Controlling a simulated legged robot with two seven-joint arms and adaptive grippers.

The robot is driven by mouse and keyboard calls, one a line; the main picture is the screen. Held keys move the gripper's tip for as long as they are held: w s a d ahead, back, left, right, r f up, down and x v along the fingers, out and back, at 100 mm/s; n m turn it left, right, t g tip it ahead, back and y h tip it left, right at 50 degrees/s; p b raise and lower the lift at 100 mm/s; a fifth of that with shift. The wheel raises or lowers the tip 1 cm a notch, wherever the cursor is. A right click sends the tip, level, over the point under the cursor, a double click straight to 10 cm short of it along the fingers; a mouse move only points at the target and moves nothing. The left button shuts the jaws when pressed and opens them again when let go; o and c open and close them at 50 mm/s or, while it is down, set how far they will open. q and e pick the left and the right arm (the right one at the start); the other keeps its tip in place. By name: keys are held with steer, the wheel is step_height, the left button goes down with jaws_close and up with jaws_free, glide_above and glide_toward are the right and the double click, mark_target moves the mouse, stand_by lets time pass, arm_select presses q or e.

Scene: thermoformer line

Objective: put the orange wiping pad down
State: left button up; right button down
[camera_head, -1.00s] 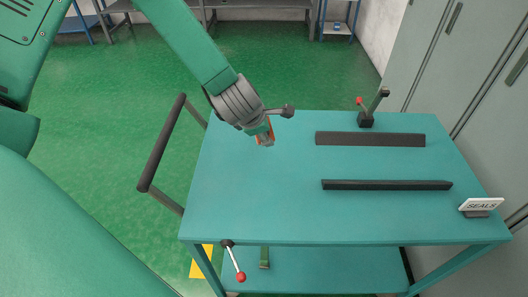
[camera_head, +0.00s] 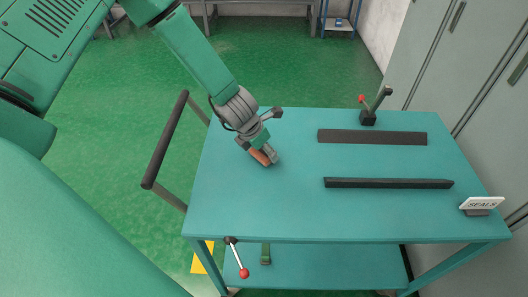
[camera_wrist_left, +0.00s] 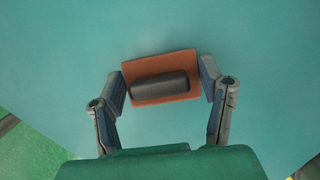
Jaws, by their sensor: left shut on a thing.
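The orange wiping pad (camera_head: 259,157) is partly hidden by my left gripper (camera_head: 265,153) in the head view, over the left part of the teal cart top (camera_head: 250,205). In the left wrist view the pad (camera_wrist_left: 185,66) is a tilted orange rectangle with a dark rounded handle (camera_wrist_left: 160,86) on it. My left gripper's fingers (camera_wrist_left: 163,86) are shut on the pad, one at each end. The pad is close to the cart top; I cannot tell whether it touches. My right gripper is not in view.
Two dark bars (camera_head: 372,137) (camera_head: 388,183) lie on the right half of the cart top. A red-knobbed lever (camera_head: 368,117) stands at the back and a SEALS sign (camera_head: 481,204) at the right edge. The front left top is clear.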

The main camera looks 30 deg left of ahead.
arm_select(q)
steer(key=shift+a+f, duration=0.1)
steer(key=shift+f, duration=0.35)
steer(key=shift+c, duration=0.3)
steer(key=o, duration=0.9)
steer(key=shift+o, duration=0.9)
steer(key=shift+d, duration=0.2)
steer(key=p+v, duration=0.1)
steer(key=v, duration=1.1)
steer(key=shift+p, duration=0.35)
steer(key=shift+s+a, duration=0.1)
